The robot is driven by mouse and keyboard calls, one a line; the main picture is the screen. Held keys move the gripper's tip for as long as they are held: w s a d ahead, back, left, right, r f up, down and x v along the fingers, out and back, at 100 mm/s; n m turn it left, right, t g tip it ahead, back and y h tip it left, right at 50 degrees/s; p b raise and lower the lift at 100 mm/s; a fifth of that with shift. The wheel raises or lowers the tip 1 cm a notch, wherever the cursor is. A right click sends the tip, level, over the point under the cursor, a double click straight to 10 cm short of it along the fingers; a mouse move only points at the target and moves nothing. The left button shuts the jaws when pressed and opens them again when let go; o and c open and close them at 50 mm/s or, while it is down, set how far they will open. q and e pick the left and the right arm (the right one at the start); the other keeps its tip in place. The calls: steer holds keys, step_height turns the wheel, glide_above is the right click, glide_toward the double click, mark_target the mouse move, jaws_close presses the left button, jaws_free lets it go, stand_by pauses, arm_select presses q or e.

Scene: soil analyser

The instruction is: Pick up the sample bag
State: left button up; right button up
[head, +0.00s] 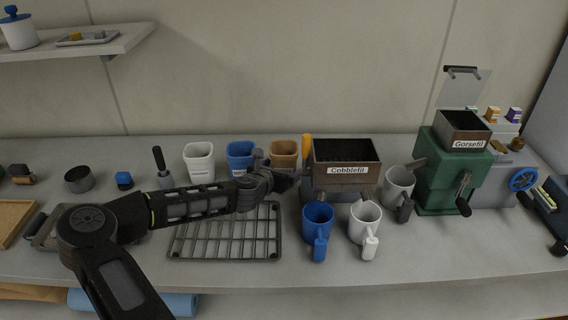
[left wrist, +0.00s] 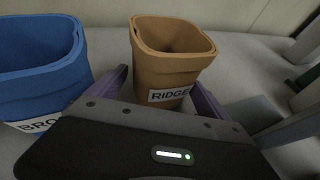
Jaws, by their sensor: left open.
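Three open-topped containers that look like sample bags stand in a row at the back of the bench: a white one (head: 199,160), a blue one (head: 240,157) and a brown one (head: 285,152). In the left wrist view the brown bag (left wrist: 172,62) has a label starting "RIDGE", partly hidden by my gripper. The blue bag (left wrist: 38,75) there has a label starting "BRO". My left gripper (head: 283,181) is open, low in front of the brown bag. In the left wrist view its fingers (left wrist: 155,95) spread to either side of that bag's lower front, with nothing gripped. My right gripper is out of view.
A wire rack (head: 226,246) lies below my left forearm. A hopper labelled Cobblefil (head: 347,170) stands close right of the gripper, with a blue mug (head: 318,218) and a white mug (head: 364,222) before it. A green grinder (head: 447,170) stands farther right.

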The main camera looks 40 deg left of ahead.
mark_target(281, 142)
arm_select(q)
steer(key=shift+c, duration=0.5)
steer(key=c, duration=1.5)
steer(key=shift+r, duration=0.1)
step_height(281, 142, up, 10)
steer(key=shift+f+p, duration=0.1)
steer(key=shift+p, duration=0.25)
steer(key=shift+s+f, duration=0.1)
